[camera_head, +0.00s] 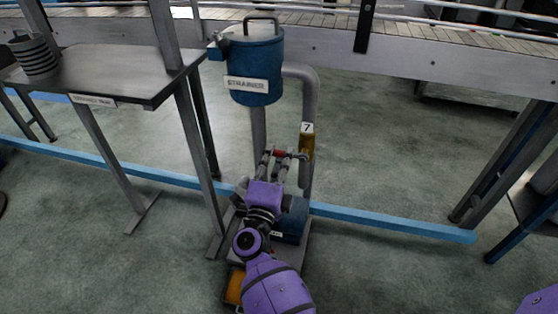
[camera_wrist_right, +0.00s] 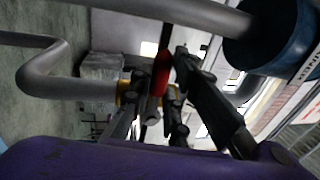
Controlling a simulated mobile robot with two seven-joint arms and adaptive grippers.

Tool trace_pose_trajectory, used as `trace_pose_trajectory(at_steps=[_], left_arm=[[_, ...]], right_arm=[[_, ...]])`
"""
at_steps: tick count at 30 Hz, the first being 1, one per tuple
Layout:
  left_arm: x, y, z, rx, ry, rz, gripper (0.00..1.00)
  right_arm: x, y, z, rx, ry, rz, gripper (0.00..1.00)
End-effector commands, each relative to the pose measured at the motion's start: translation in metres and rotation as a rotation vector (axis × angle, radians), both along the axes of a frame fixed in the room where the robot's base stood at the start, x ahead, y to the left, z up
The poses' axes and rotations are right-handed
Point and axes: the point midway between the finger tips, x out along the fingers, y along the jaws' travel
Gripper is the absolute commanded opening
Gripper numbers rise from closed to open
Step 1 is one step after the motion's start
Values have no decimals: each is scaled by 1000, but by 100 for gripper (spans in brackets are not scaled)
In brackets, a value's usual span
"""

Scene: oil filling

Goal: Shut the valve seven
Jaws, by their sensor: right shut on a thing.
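Valve seven shows as a yellow body (camera_head: 307,146) under a white tag marked 7, on the grey pipe in the head view. Its red handle (camera_head: 279,153) sits just left of the body. In the wrist view the red handle (camera_wrist_right: 160,74) stands out in front of the yellow part (camera_wrist_right: 125,92). My right gripper (camera_head: 282,155) reaches up to the valve, with its fingers shut on the red handle. In the wrist view the fingers (camera_wrist_right: 165,62) lie on both sides of the handle and partly hide the yellow body. My left gripper is not in view.
A blue strainer (camera_head: 254,82) stands above and left of the valve. A grey pipe (camera_head: 312,88) curves down to the valve. A metal table (camera_head: 110,65) is at left, a conveyor (camera_head: 400,55) behind, and a blue floor rail (camera_head: 390,223) crosses below. Open floor lies right.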

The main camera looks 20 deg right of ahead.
Motion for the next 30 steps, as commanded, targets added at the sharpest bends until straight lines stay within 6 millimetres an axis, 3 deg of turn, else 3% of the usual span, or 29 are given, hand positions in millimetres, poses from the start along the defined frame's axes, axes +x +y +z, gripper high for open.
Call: trace_pose_trajectory(at_steps=[15, 16, 20, 30], left_arm=[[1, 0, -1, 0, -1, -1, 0], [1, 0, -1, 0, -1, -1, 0], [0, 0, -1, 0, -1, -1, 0], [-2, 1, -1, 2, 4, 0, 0]], right_arm=[[0, 1, 1, 22, -12, 1, 0], [0, 1, 1, 22, -12, 1, 17], [0, 1, 1, 21, -13, 1, 34], [-2, 1, 1, 18, -11, 0, 34]])
